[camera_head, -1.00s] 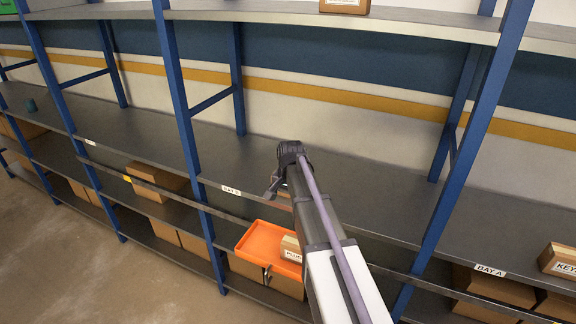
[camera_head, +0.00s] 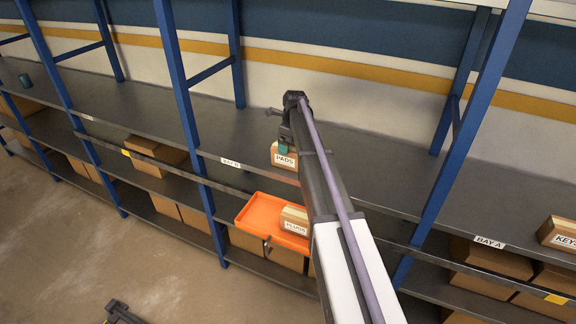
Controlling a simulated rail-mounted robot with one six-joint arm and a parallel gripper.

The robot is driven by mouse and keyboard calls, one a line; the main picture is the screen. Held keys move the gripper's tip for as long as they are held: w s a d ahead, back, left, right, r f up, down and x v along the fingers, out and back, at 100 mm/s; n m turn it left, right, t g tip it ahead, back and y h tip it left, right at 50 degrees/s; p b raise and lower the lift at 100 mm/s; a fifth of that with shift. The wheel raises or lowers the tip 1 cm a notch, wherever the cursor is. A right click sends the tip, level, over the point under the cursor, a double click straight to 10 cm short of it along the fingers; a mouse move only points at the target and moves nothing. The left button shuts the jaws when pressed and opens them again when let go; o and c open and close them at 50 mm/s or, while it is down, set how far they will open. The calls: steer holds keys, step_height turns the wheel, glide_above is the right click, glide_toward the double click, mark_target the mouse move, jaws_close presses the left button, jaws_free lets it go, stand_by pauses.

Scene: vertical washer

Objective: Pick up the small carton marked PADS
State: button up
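The small carton marked PADS (camera_head: 284,161) is at the front of the middle shelf, beside the BAY B label, with its label facing out. My arm covers its right side. My gripper (camera_head: 283,147) is just above and behind the carton's top, seen nearly along the arm. A small teal piece shows at its lower end, over the carton's top. The fingers are too small and hidden to show whether they are apart or touch the carton.
An orange tray (camera_head: 270,218) holding a carton marked PLUGS (camera_head: 293,219) juts out below. Blue uprights (camera_head: 182,85) stand either side of the bay. A carton marked KEYS (camera_head: 557,233) is far right, a teal cup (camera_head: 25,80) far left. The middle shelf (camera_head: 345,145) is largely bare.

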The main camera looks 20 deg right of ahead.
mark_target(290, 162)
steer(key=f+b, duration=0.5)
steer(key=shift+w+a+f, duration=0.1)
steer(key=shift+a+f, duration=0.1)
steer(key=shift+f, duration=0.05)
steer(key=shift+r, duration=0.25)
steer(key=c, duration=1.1)
